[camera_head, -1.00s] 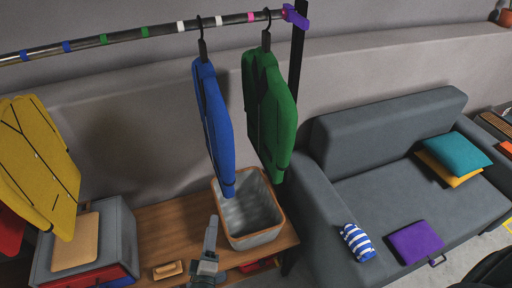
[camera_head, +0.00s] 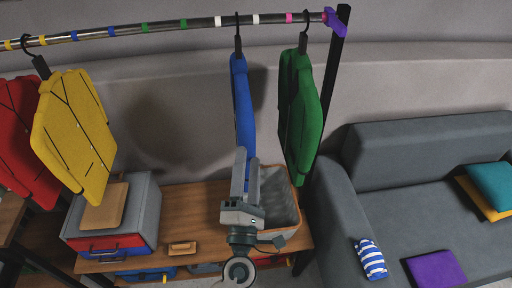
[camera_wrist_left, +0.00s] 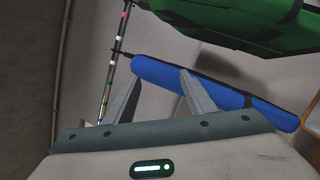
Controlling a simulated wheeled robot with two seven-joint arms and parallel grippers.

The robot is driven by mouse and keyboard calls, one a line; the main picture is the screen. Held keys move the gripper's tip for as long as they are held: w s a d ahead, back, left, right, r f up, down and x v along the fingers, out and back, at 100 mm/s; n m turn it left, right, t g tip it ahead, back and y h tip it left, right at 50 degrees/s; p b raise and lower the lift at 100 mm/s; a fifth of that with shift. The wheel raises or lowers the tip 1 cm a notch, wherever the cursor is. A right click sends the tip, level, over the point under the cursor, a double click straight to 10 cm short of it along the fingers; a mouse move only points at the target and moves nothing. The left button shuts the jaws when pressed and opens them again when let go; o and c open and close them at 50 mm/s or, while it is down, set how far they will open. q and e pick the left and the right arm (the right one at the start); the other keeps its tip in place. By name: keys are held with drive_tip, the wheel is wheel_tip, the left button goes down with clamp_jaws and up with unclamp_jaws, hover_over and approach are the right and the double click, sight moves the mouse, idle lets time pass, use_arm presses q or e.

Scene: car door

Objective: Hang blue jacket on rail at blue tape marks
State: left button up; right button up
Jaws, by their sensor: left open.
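The blue jacket (camera_head: 241,95) hangs from the rail (camera_head: 160,26) on a black hanger (camera_head: 238,42), between two white tape marks. Two blue tape marks (camera_head: 74,36) (camera_head: 111,31) are farther left on the rail. My left gripper (camera_head: 246,155) is open in front of the jacket's lower part, its fingers pointing up and hiding some of it. In the left wrist view, the blue jacket (camera_wrist_left: 215,86) lies across and beyond the spread fingertips (camera_wrist_left: 160,73); contact cannot be told. My right gripper is not in view.
A green jacket (camera_head: 307,105) hangs close to the right, near the dark post (camera_head: 334,70). Yellow (camera_head: 75,130) and red (camera_head: 20,135) jackets hang at left. Below are a wooden bench (camera_head: 195,205), a bin (camera_head: 280,195) and a grey box (camera_head: 145,205). The rail around the blue marks is clear.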

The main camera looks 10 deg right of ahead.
sight(240, 129)
use_arm(q)
wheel_tip(240, 129, up, 8)
drive_tip(key=s+n+g+y+p, duration=0.1)
drive_tip(key=s+n+g+y, duration=0.1)
drive_tip(key=n, duration=1.3)
drive_tip(key=shift+s+d+n+g+y+p, duration=0.35)
drive_tip(key=shift+g+y, duration=0.55)
drive_tip(key=shift+y, duration=0.3)
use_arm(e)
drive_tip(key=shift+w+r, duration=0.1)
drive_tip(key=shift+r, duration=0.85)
